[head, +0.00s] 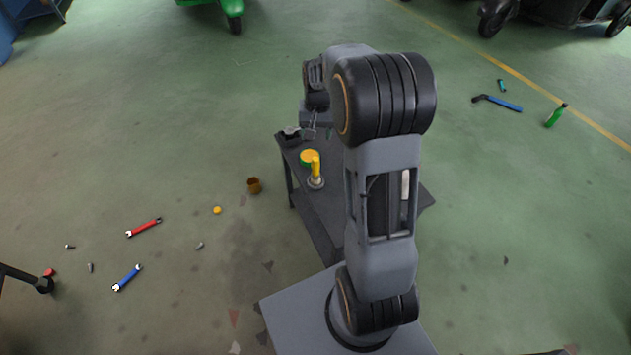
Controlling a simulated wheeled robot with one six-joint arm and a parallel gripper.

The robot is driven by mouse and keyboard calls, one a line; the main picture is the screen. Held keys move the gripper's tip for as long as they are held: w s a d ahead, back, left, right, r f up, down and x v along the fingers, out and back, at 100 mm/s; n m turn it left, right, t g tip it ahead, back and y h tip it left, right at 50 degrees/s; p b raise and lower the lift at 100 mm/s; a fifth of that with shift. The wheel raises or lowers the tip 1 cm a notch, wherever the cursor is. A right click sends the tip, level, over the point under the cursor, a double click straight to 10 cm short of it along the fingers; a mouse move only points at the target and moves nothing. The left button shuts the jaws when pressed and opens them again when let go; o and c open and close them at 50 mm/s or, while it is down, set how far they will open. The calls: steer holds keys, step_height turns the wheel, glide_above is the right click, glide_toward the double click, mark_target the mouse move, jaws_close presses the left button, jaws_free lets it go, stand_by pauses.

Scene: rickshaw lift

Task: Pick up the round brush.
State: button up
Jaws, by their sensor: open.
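A tool with an upright yellow handle and a round grey base (316,172) stands on a dark table (318,212). It looks like the round brush, though its bristles cannot be made out.
A small dark box-like item (290,134) sits at the table's far left corner, close to my gripper. My arm hides the table's right side. A brown cup (254,185), a red wrench (144,227) and a blue wrench (128,278) are on the floor at left.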

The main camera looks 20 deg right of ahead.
steer(key=b, duration=0.2)
glide_toward(316, 165)
steer(key=f, duration=0.1)
steer(key=w+f, duration=0.1)
steer(key=f, duration=0.3)
steer(key=shift+w+d+f, duration=0.15)
steer(key=shift+w+d, duration=0.1)
steer(key=shift+d, duration=0.05)
steer(key=shift+a+f+b, duration=0.15)
steer(key=shift+f+b, duration=0.25)
steer(key=shift+f, duration=2.9)
steer(key=c, duration=1)
steer(key=shift+r, duration=0.15)
